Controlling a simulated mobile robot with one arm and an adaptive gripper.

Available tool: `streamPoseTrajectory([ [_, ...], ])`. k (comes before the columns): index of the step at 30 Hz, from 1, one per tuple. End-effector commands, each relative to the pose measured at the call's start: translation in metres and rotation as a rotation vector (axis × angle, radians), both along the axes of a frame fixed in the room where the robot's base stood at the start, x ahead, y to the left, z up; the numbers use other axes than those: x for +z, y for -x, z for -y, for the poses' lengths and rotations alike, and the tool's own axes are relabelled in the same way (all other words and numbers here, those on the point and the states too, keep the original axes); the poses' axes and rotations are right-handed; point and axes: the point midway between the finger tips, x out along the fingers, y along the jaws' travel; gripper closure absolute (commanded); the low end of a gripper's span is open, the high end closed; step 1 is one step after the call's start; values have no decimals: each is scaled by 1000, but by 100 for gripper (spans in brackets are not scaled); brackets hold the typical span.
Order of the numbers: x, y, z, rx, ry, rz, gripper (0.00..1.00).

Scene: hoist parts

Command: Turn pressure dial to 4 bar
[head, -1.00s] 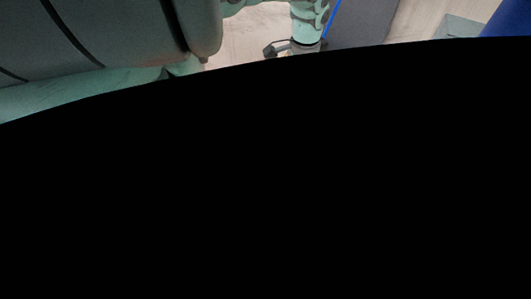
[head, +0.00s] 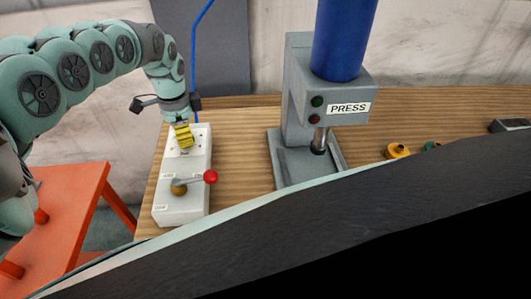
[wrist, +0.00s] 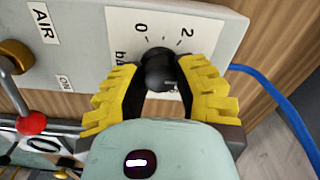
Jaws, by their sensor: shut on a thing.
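The pressure dial (wrist: 158,68) is a round black knob on a white scale plate (wrist: 122,18) with the marks 0 and 2 and part of "bar" visible. The yellow fingers of my gripper (wrist: 160,90) are on both sides of the knob, shut on it. The 4 mark is hidden, and I cannot read the knob's pointer clearly. In the head view my gripper (head: 183,138) reaches down to the far end of the pale control box (head: 168,212), and the dial is hidden there.
On the same box is a brass valve with a lever ending in a red ball (head: 210,177), near the AIR label (wrist: 43,23). A blue hose (wrist: 285,105) runs beside the box. The grey press (head: 300,110) stands to the right. An orange stand (head: 75,200) is at left.

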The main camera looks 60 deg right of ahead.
Motion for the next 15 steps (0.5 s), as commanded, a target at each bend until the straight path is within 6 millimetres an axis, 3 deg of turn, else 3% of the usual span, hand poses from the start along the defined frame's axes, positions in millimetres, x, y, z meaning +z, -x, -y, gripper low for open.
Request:
streamPoseTrajectory([
  [12, -1, -1, 0, -8, -1, 3, 100],
  [13, -1, -1, 0, -8, -1, 3, 66],
  [15, -1, 0, 0, -8, -1, 3, 59],
])
